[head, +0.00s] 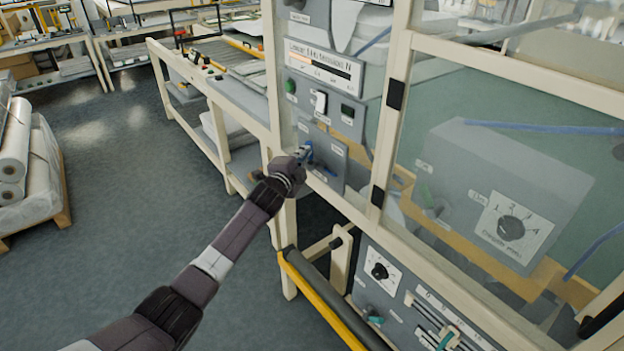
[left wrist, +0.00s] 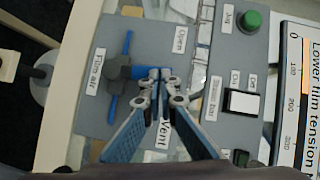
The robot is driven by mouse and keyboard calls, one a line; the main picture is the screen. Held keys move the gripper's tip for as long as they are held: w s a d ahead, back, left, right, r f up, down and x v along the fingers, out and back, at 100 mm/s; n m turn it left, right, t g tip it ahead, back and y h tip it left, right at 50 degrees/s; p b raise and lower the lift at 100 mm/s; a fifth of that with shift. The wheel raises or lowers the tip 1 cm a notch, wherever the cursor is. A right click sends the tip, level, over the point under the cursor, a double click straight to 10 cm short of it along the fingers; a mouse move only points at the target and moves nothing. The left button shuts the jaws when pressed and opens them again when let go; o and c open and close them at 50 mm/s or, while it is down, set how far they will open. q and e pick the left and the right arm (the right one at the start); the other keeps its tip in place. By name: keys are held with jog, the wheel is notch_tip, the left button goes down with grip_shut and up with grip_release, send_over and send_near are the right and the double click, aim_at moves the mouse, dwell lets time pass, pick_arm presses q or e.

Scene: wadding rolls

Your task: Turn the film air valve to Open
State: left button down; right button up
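The film air valve (left wrist: 118,68) is on a grey panel, beside the label "Film air". It has a dark grey hub with thin blue pieces above and below it. Its blue handle sticks out to the right of the hub in the left wrist view, between the labels "Open" (left wrist: 179,40) and "Vent" (left wrist: 162,135). My left gripper (left wrist: 156,76) is at the handle with its fingertips close together on it; the tips partly hide it. In the head view, my left gripper (head: 303,156) reaches the panel and the valve is mostly covered. My right gripper is not in view.
Cream frame posts (head: 279,80) and a clear guard door (head: 500,150) stand near my arm. A yellow-edged roller (head: 320,300) is below.

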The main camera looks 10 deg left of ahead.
pick_arm(q)
jog(key=shift+w+a, duration=0.25)
jog(key=shift+w, duration=0.05)
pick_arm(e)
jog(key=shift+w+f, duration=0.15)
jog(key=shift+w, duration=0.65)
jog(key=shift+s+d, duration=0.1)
pick_arm(q)
jog(key=shift+w, duration=0.1)
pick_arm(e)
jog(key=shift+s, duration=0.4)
pick_arm(q)
jog(key=shift+d+r, duration=0.1)
jog(key=shift+r, duration=0.1)
